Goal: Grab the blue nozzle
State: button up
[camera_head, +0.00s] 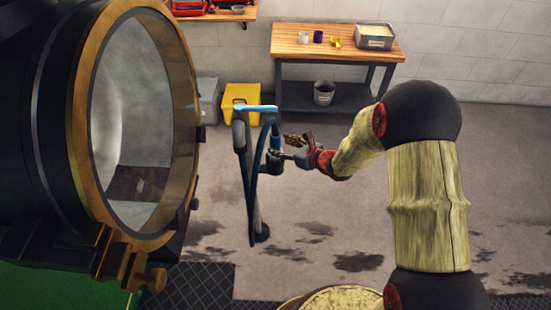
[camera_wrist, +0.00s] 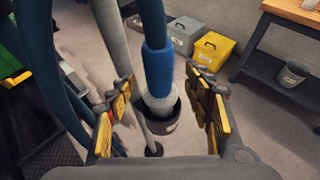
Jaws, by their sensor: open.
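The blue nozzle (camera_wrist: 158,72) hangs upright in the wrist view, with a blue grip, a pale metal lower end and a hose above. Its lower end sits in a dark cup-shaped holder (camera_wrist: 163,130), which hides the tip. In the head view the nozzle (camera_head: 275,138) is small, on the right side of a hose stand (camera_head: 258,215). My gripper (camera_wrist: 163,82) is open, with one yellow-padded finger on each side of the nozzle and visible gaps. In the head view my gripper (camera_head: 291,146) is beside the nozzle.
Blue hose (camera_head: 252,190) loops down from the stand. A large round brass-rimmed boiler door (camera_head: 85,120) stands at the left. A wooden workbench (camera_head: 290,45), a yellow box (camera_head: 240,96) and a bucket (camera_head: 324,93) are behind. Open floor lies right of the stand.

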jog(key=b+x, duration=0.1)
jog(key=x, duration=0.3)
jog(key=shift+s+f, duration=0.1)
jog(key=shift+c, duration=1.3)
grip_shut()
